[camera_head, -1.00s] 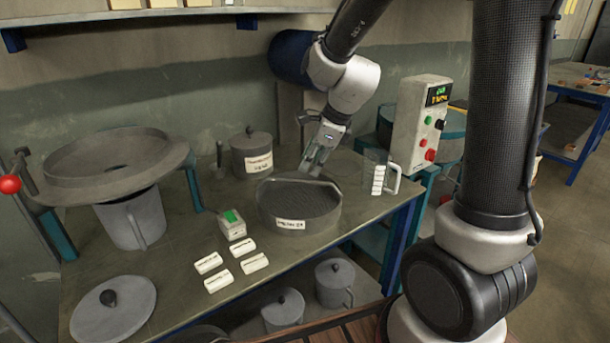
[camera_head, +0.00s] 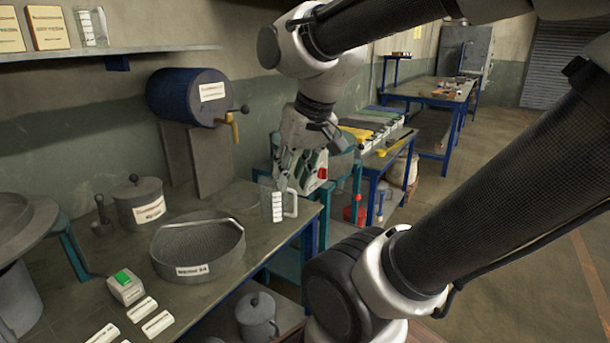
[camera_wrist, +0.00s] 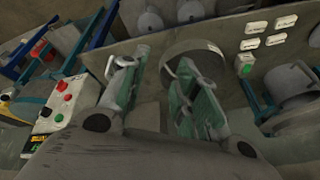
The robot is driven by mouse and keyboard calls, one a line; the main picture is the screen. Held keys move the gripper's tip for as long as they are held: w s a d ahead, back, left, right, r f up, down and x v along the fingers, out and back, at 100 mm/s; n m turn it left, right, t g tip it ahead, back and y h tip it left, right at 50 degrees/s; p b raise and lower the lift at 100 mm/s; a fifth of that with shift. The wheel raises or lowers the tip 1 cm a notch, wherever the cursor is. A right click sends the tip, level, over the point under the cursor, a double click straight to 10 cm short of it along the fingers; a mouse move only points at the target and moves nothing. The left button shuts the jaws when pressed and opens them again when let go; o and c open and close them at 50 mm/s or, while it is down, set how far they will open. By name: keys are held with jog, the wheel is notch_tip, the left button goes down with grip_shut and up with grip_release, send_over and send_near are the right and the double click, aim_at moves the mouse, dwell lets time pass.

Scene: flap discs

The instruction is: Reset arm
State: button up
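My gripper (camera_head: 287,172) is at the back right of the near bench in the head view, pointing down above a clear measuring jug (camera_head: 278,205). In the wrist view my gripper (camera_wrist: 156,66) shows two fingers with green pads, spread apart with nothing between them. The jug stands on the bench, and I cannot tell its exact distance from the fingertips. A round grey sieve (camera_head: 198,252) with a label sits left of the jug; it also shows beyond the fingers in the wrist view (camera_wrist: 196,55).
A control box with a red button (camera_head: 322,173) stands behind my gripper, partly hidden. A lidded pot (camera_head: 140,204), a green-topped box (camera_head: 125,287) and white labelled blocks (camera_head: 157,323) are on the bench. Open floor lies to the right.

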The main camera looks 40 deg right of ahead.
jog(key=s+n, duration=0.1)
jog(key=s+d+n, duration=0.1)
jog(key=shift+s+d+n+h, duration=0.15)
jog(key=shift+s+n+h, duration=0.15)
jog(key=shift+s, duration=0.05)
